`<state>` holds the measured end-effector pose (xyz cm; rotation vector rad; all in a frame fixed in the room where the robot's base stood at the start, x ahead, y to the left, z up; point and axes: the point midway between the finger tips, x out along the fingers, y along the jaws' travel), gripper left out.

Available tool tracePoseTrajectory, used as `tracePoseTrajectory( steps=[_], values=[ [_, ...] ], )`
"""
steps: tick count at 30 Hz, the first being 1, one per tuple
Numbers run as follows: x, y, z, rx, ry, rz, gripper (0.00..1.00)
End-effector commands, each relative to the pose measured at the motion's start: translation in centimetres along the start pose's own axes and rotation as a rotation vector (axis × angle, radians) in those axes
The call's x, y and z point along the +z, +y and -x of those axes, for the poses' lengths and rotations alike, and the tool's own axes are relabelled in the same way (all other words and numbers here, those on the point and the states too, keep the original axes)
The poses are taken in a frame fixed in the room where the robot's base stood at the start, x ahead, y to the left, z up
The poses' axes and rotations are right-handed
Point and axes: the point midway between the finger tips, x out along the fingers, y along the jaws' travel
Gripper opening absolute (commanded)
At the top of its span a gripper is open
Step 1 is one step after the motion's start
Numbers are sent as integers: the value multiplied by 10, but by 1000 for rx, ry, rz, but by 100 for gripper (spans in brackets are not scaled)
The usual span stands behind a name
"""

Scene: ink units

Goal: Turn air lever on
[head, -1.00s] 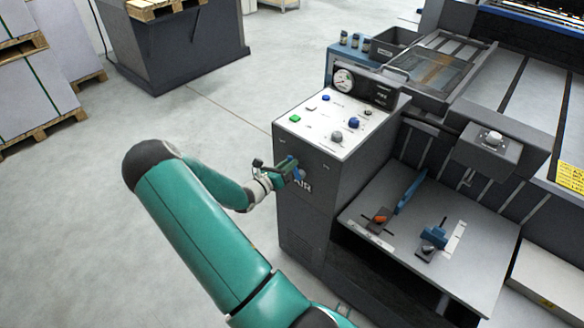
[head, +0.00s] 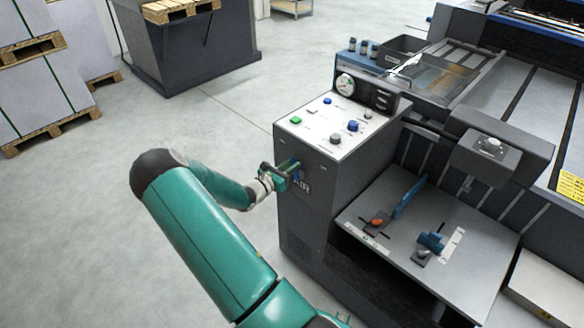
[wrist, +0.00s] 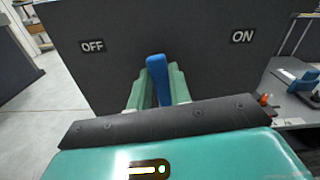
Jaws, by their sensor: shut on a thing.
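The air lever is a blue handle (wrist: 157,72) on the dark front panel of the console. In the wrist view it stands nearly upright between the white OFF label (wrist: 92,47) on the left and the ON label (wrist: 243,36) on the right. My gripper (wrist: 158,85) has its green fingers closed on either side of it. In the head view my gripper (head: 290,170) is at the console front beside the AIR lettering; only a little blue of the lever shows there, and its pivot is hidden.
The console top (head: 338,125) carries several buttons, knobs and a gauge (head: 345,82). A grey shelf (head: 440,225) with blue and orange-tipped levers lies to the right. Stacked pallets stand at the left. The floor (head: 150,125) left of the console is clear.

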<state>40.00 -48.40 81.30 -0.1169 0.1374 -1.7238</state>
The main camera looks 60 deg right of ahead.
Motion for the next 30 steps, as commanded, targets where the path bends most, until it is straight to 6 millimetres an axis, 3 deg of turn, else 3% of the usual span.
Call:
tracePoseTrajectory(
  steps=[30],
  values=[
    [-20,-39,0,0,-1,-838,0]
  ],
)
